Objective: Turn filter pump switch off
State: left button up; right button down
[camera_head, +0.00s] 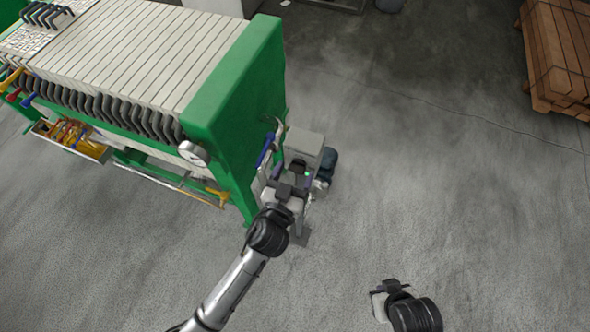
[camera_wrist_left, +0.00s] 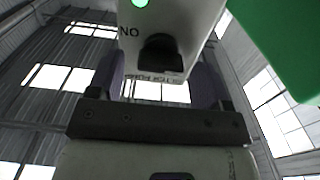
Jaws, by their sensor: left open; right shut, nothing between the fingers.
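The filter pump's switch box (camera_head: 304,143) is a pale grey box beside the green end frame of the filter press. In the left wrist view the box (camera_wrist_left: 190,15) shows a lit green lamp (camera_wrist_left: 141,3), lettering reading "NO" and a black switch knob (camera_wrist_left: 160,53). My left gripper (camera_head: 291,173) is open, close in front of the box. In the wrist view its two fingers (camera_wrist_left: 160,72) stand on either side of the knob, with visible gaps. My right gripper (camera_head: 379,297) is shut and empty, low over bare floor at the lower right.
The green filter press (camera_head: 235,100) with white plates stands immediately left of the switch box. A blue motor (camera_head: 328,160) sits just right of the box. A brown wooden crate (camera_head: 560,60) is at the upper right. The floor between is clear.

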pick_arm(q)
jog(key=shift+w+d, duration=0.15)
jog(key=shift+w, duration=0.2)
jog(key=shift+c, duration=0.4)
jog(key=c, duration=0.8)
jog(key=shift+c, duration=0.2)
